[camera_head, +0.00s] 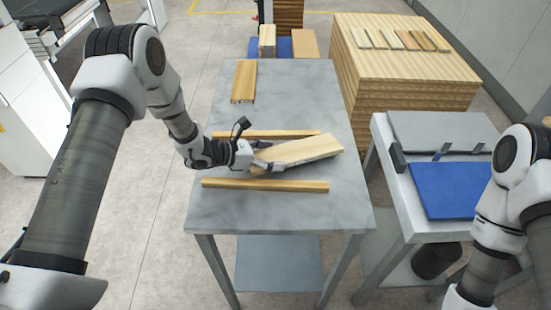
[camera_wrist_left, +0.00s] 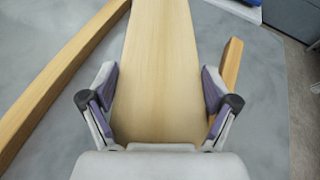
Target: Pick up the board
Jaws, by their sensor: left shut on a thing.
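The board (camera_head: 305,151) is a pale, flat wooden plank over the grey metal table, pointing right and slightly away from me. It also fills the middle of the left wrist view (camera_wrist_left: 160,50). My left gripper (camera_head: 260,158) has its fingers (camera_wrist_left: 158,90) on both long sides of the board near its left end. The gripper is shut on it. I cannot tell whether the board is clear of the wooden strips. My right arm shows at the right edge, but its gripper is out of view.
Wooden strips lie in front of the board (camera_head: 265,185) and behind it (camera_head: 235,134) on the metal table (camera_head: 335,210). Another wood piece (camera_head: 243,82) lies at the far left. A wooden stack (camera_head: 410,80) stands behind right. A side table holds a blue panel (camera_head: 445,190).

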